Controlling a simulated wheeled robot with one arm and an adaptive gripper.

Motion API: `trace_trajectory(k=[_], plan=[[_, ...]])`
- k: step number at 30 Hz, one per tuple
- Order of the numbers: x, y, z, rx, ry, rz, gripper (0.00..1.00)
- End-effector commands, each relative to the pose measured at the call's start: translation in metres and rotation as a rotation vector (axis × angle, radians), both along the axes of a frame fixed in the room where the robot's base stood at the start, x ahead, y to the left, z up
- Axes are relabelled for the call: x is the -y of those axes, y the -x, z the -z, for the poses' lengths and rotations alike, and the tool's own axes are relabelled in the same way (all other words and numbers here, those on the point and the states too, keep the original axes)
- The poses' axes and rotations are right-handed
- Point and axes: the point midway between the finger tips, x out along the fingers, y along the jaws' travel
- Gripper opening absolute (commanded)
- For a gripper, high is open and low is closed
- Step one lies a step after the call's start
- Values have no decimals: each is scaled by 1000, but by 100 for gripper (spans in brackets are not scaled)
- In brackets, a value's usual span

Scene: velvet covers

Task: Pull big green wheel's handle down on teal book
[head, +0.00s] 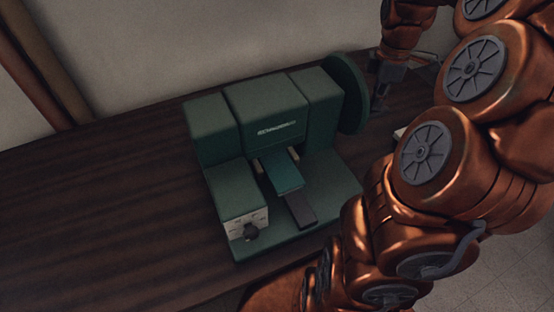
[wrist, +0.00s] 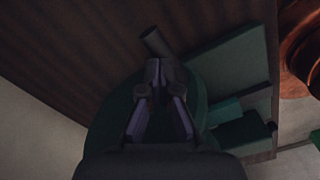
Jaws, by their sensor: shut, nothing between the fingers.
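The big green wheel (head: 345,92) stands upright on the right side of a dark green machine (head: 270,110). In the wrist view, the wheel (wrist: 103,125) lies behind my gripper. Its handle, a short grey-brown cylinder (wrist: 154,41), shows just beyond my fingertips; I cannot tell whether they touch it. The teal book (head: 284,172) lies flat in the middle slot at the machine's front. It also shows in the wrist view (wrist: 224,112). My gripper (head: 376,100) is beside the wheel's outer face, its fingers (wrist: 158,66) shut and empty. The handle is not clearly visible in the head view.
The machine stands on a dark wooden table (head: 95,210), clear on the left. A dark strip (head: 300,209) extends in front of the book. A pale wall (head: 150,45) is behind.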

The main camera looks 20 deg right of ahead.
Motion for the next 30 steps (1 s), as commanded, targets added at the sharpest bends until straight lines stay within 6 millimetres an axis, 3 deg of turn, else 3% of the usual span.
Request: trace_trajectory(k=[16, 30], plan=[[0, -1, -57, 2, 2, 1, 0], [-1, -1, -81, 1, 2, 0, 0]])
